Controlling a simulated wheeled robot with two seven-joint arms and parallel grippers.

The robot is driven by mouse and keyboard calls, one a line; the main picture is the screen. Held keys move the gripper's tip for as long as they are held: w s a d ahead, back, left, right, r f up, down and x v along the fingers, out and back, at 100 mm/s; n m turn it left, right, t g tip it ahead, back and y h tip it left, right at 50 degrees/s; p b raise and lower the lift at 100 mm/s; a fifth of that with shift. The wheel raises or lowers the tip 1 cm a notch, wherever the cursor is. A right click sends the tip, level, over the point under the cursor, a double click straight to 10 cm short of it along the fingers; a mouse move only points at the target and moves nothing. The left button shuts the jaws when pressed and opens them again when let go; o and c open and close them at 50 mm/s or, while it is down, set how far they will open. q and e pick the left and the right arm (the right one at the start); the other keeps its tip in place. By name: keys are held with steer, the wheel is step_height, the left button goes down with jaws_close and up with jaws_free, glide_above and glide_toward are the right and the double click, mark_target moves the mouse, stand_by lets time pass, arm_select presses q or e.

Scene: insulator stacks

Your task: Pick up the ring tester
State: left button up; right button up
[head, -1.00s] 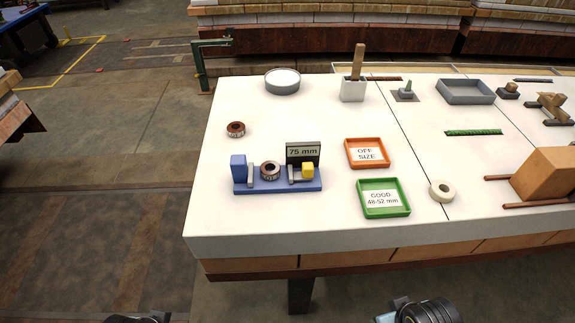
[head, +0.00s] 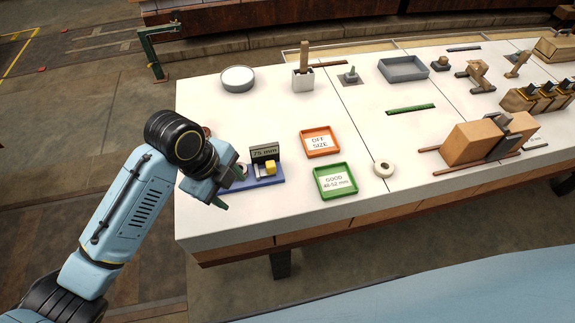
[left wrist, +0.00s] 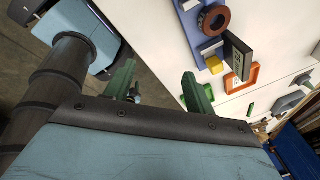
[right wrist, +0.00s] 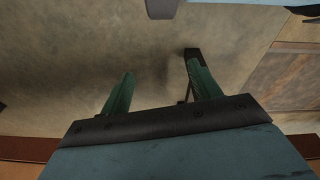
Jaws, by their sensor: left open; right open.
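The ring tester is a blue base (head: 268,182) with a dark "75 mm" display (head: 264,152) and a yellow block (head: 269,168). It stands near the table's front left corner. My left gripper (head: 226,182) is open at the tester's left end in the head view and hides that end; I cannot tell if it touches. In the left wrist view the tester (left wrist: 202,42), with a brown ring (left wrist: 214,20) on it, lies beyond the open, empty fingers (left wrist: 160,82). My right gripper (right wrist: 161,88) is open and empty over the floor, and is not in the head view.
An orange "OFF SIZE" tray (head: 337,150) and a green "GOOD" tray (head: 352,189) stand right of the tester. A pale ring (head: 383,169) lies beside the green tray. Another brown ring (head: 207,131) is mostly hidden behind my left arm.

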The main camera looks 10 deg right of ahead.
arm_select(q)
steer(key=w+a+r+m+y, duration=0.3)
steer(key=w+r+m, duration=0.4)
steer(key=w+m, duration=0.25)
steer(key=shift+g, duration=0.3)
steer(key=f, duration=0.3)
steer(key=f+b, duration=0.1)
steer(key=f, duration=0.3)
steer(key=shift+s+a, duration=0.1)
steer(key=shift+a, duration=0.1)
steer(key=f, duration=0.1)
steer(key=f+b, duration=0.1)
steer(key=f, duration=0.2)
steer(key=shift+w+a+f, duration=0.2)
steer(key=shift+a+f, duration=0.1)
steer(key=shift+a, duration=0.05)
steer(key=shift+f+b, duration=0.3)
steer(key=shift+f, duration=0.05)
arm_select(e)
steer(key=s+d+f, duration=0.6)
steer(key=s+f, duration=0.4)
steer(key=s, duration=0.2)
steer(key=shift+s+f+g+h, duration=0.25)
steer(key=shift+f+g+h, duration=0.05)
steer(key=shift+f+g, duration=0.1)
arm_select(q)
steer(key=shift+c, duration=0.4)
